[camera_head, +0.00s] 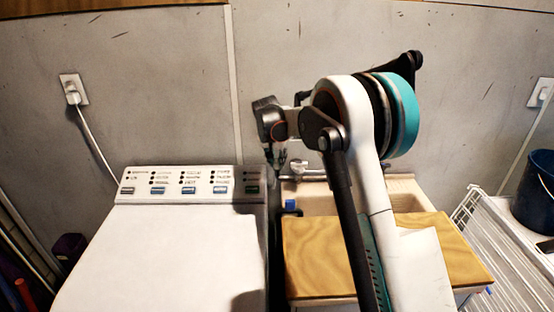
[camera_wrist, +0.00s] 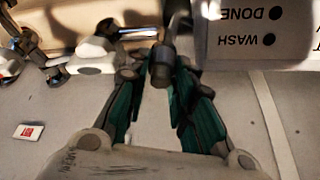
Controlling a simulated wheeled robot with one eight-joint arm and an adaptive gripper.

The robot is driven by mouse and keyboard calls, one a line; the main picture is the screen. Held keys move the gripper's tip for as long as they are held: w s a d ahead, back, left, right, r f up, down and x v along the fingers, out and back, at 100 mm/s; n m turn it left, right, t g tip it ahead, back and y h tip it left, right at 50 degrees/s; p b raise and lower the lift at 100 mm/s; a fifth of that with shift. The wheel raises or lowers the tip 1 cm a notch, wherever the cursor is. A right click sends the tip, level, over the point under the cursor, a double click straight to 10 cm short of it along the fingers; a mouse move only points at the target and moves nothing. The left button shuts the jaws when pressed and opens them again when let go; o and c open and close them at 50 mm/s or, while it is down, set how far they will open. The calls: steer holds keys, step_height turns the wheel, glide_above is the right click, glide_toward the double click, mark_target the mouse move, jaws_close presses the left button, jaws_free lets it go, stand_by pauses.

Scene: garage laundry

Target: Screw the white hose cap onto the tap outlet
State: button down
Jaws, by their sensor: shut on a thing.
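My gripper (camera_head: 280,158) is at the back wall, just behind the washing machine's right rear corner and left of the tap (camera_head: 297,168). In the wrist view, my gripper (camera_wrist: 158,72) is shut on a short cylindrical piece, taken as the hose cap (camera_wrist: 161,68), which looks grey in shadow. A dark hose seems to run from it toward the top edge. Metal and white tap parts (camera_wrist: 92,50) show left of the fingers, apart from the held piece. I cannot make out the tap outlet's opening.
The white washing machine (camera_head: 160,250) stands left, its control panel (camera_head: 190,185) close to my gripper. A sink (camera_head: 405,195) with a wooden board (camera_head: 310,262) is at right. A small blue item (camera_head: 290,205) sits at its left edge. A drying rack (camera_head: 500,250) and dark bucket (camera_head: 535,200) stand far right.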

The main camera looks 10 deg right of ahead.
steer(key=m+g+h, duration=0.1)
steer(key=m, duration=0.3)
steer(key=c, duration=1.3)
jaws_free()
steer(key=shift+a, duration=0.1)
steer(key=v, duration=1.2)
steer(key=shift+w+f, duration=0.1)
steer(key=shift+w, duration=0.05)
steer(key=shift+w+d+r+b+x, duration=0.15)
steer(key=shift+d+b+x, duration=0.15)
steer(key=shift+x, duration=1)
steer(key=shift+w+d+r+b+x, duration=0.1)
steer(key=shift+w+d+b+x, duration=0.15)
steer(key=shift+x, duration=1.05)
steer(key=shift+w+d+r+b+x, duration=0.1)
steer(key=shift+d+b+x, duration=0.2)
steer(key=shift+x, duration=1)
steer(key=shift+s+a, duration=0.1)
steer(key=shift+a, duration=0.05)
